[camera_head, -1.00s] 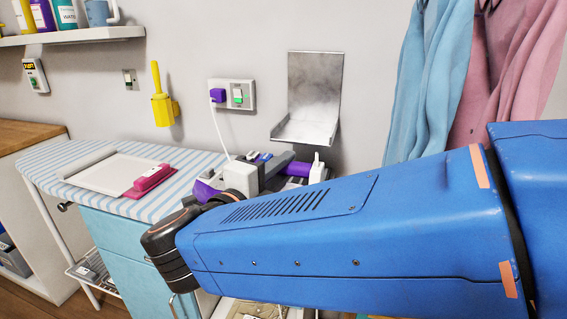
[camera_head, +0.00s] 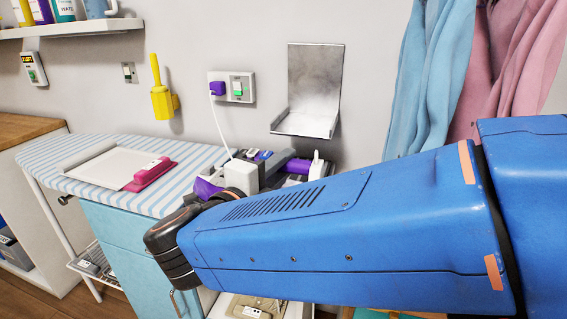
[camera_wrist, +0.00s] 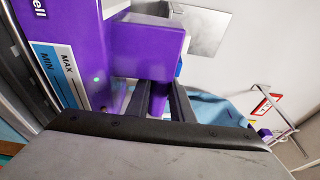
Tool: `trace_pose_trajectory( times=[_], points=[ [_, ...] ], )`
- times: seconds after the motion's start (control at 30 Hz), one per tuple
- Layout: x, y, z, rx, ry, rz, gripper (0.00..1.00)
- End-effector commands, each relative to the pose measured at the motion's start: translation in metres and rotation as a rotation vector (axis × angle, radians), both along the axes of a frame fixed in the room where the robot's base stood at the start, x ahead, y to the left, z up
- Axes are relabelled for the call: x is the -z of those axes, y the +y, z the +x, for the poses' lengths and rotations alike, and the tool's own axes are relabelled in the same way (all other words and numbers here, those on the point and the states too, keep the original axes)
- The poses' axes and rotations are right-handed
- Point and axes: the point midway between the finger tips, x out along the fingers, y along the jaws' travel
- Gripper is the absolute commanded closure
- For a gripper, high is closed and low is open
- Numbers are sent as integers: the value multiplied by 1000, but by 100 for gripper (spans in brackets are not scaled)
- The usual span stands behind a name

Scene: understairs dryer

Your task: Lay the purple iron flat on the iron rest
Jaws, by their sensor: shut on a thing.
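The purple iron (camera_wrist: 80,60) fills the upper left of the wrist view, its MIN/MAX water scale facing the camera. My gripper (camera_wrist: 165,100) is shut on a purple part of it, likely the handle. In the head view, purple parts of the iron (camera_head: 297,166) show behind my blue arm, around my grey and white gripper (camera_head: 268,165); the arm hides much of both. The likely iron rest is a bare metal wall bracket (camera_head: 316,72) with a back plate and a shelf. It stands above and behind the gripper, and in the wrist view (camera_wrist: 195,28).
A striped ironing board (camera_head: 110,147) at left carries a white tray (camera_head: 100,170) and a pink object (camera_head: 151,172). A white cord (camera_head: 217,128) runs down from a purple plug (camera_head: 216,89). Blue (camera_head: 430,75) and pink garments (camera_head: 510,75) hang right of the bracket.

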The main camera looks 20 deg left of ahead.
Motion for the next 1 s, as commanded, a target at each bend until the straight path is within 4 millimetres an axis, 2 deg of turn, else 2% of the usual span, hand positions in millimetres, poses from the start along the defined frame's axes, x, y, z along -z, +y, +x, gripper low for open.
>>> trace_pose_trajectory(
  times=[0.07,0.1,0.17,0.57,0.77,1.0],
  points=[
    [0,0,0,0,-2,2,100],
    [0,0,0,0,-2,3,72],
    [0,0,0,0,-1,2,58],
    [2,1,-5,-1,1,-1,58],
    [2,5,-29,-4,0,0,58],
    [2,11,-72,-4,0,0,58]
  ],
)
